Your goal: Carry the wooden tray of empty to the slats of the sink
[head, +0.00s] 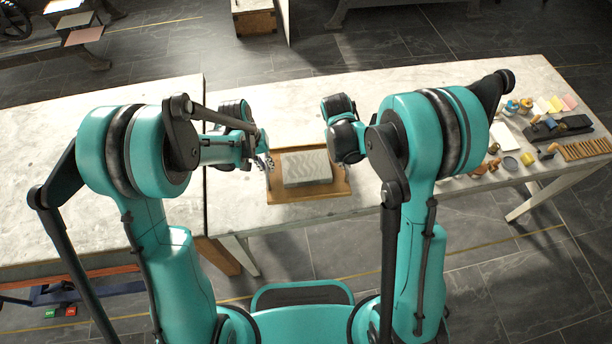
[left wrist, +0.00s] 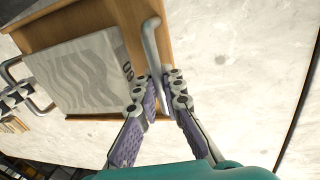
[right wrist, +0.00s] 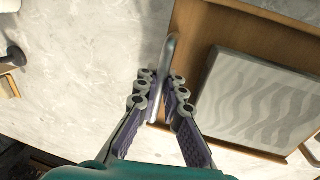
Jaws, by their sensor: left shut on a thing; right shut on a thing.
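The wooden tray (head: 295,197) is at the near edge of the pale table and bears a grey slab (head: 306,168) with a wavy pattern. It has a metal bar handle at each end. My left gripper (left wrist: 158,92) is shut on the left handle (left wrist: 151,45), and the tray's wood shows beside it. My right gripper (right wrist: 160,88) is shut on the right handle (right wrist: 167,58). In the head view the right fingertips are hidden behind my arm. I cannot tell whether the tray touches the table. No slatted sink is identifiable.
The pale table (head: 420,90) is mostly clear around the tray. Small tools, a dark brush-like item and a wooden rack (head: 585,149) crowd its right end. Another pale-topped table (head: 60,220) adjoins at the left. A wooden box (head: 254,20) stands beyond, across dark tiled floor.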

